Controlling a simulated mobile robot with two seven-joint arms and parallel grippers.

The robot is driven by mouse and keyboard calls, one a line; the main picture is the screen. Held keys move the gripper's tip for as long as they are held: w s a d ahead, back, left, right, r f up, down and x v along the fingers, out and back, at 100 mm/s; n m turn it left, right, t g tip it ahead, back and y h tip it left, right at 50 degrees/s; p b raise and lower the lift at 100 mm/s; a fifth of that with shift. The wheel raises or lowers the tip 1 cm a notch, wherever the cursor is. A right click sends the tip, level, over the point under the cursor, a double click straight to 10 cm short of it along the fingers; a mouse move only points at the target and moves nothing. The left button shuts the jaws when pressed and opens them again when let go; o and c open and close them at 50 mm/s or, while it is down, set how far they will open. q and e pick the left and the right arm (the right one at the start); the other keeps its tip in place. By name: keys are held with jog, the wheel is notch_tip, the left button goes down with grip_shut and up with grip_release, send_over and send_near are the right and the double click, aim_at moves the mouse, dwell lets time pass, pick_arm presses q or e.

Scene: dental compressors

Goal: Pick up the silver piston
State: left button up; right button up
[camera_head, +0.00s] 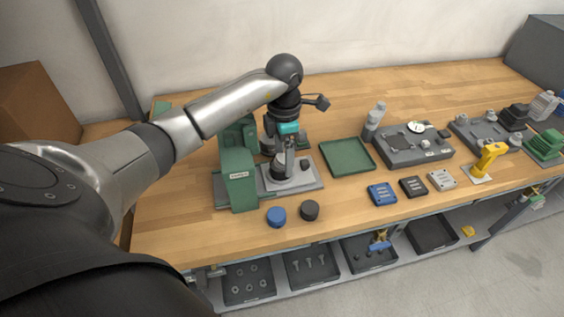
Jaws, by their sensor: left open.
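My left gripper (284,164) points down over a grey plate (312,184) beside a green press-like machine (238,172). It is open, but its fingers are small and blend with the grey parts around them. A small grey metal part (300,178) shows on the plate just below and beside the fingers; it may be the silver piston, but the gripper partly hides it and I cannot tell its shape. I cannot tell whether the fingers touch it. My right gripper is not in view.
An empty green tray (347,157) lies right of the machine. Blue (276,216) and black (310,210) round pieces stand near the front edge. A grey fixture (414,148), small blocks and a yellow tool (488,160) are further right. Dark bins (313,267) sit below.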

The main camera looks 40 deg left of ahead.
pick_arm(q)
jog(key=shift+c, duration=0.3)
grip_shut()
dwell(0.3)
jog(key=shift+r, duration=0.15)
